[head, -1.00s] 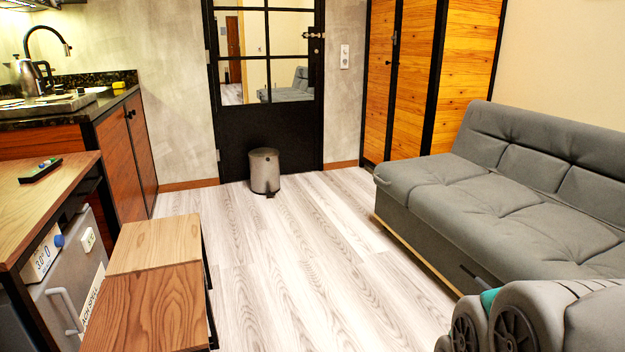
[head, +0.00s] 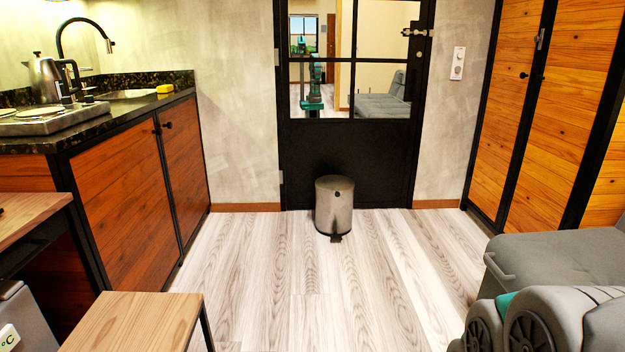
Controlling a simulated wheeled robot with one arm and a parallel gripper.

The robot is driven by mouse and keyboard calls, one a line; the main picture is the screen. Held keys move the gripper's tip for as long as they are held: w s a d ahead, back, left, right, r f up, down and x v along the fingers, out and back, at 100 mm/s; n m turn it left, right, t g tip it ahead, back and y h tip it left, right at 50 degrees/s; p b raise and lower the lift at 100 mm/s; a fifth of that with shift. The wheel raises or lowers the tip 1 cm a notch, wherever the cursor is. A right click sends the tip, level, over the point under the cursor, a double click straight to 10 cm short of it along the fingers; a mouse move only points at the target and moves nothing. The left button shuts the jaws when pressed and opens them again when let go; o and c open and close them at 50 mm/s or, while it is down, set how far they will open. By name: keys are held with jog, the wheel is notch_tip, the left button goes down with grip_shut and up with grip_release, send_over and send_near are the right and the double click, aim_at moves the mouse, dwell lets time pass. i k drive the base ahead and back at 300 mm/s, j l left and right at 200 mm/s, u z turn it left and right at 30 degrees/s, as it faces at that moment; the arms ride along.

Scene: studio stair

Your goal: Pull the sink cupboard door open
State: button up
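The sink cupboard stands at the left in the head view, under a dark stone counter (head: 120,112). It has two wooden doors in black frames, a nearer door (head: 122,212) and a farther door (head: 186,163). Both look shut. Two small dark knobs (head: 162,127) sit close together near the top, where the doors meet. The sink (head: 125,94) with its black tap (head: 82,28) is above the farther door.
A wooden stool or low table (head: 133,322) stands at the bottom left, before the cupboard. A pedal bin (head: 334,205) stands by the black glazed door (head: 345,150). A grey sofa (head: 545,255) is at the right. The floor (head: 300,290) between is clear.

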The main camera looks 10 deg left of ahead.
aim_at(181, 141)
jog(key=i+j+u, duration=0.2)
jog(key=i+u, duration=0.2)
jog(key=i, duration=0.25)
jog(key=i+u, duration=0.4)
jog(key=i, duration=0.2)
jog(key=i+l+u, duration=0.35)
jog(key=i, duration=0.3)
jog(key=j, duration=0.15)
